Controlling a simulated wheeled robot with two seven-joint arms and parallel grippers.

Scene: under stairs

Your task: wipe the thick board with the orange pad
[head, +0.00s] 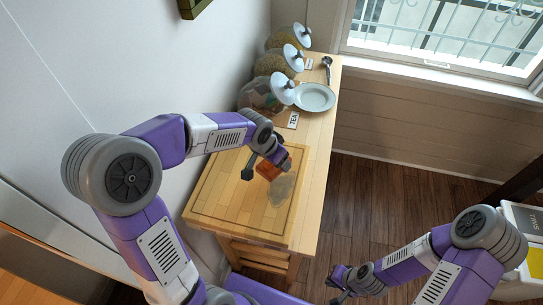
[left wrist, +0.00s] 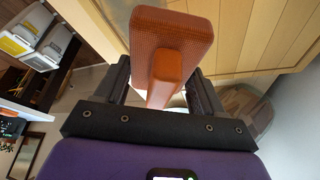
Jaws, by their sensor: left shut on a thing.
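The thick board (head: 222,190) is a wooden slab with a dark groove, lying on the wooden table. A pale greyish patch (head: 281,190) shows on its right part. My left gripper (head: 266,164) is over the board's far right part, shut on the handle of the orange pad (head: 266,171). In the left wrist view the orange pad (left wrist: 172,38) sits between the two fingers, with the board's wood (left wrist: 250,30) beyond it. I cannot tell whether the pad touches the board. My right gripper (head: 338,285) is low, right of the table, its fingers apart and empty.
Behind the board, a white plate (head: 312,97), a spoon (head: 327,68), a TEA label (head: 293,119) and several lidded glass jars (head: 270,65) stand on the table (head: 322,150). A wall borders the left side. White bins (head: 525,225) stand at the right. The floor between is clear.

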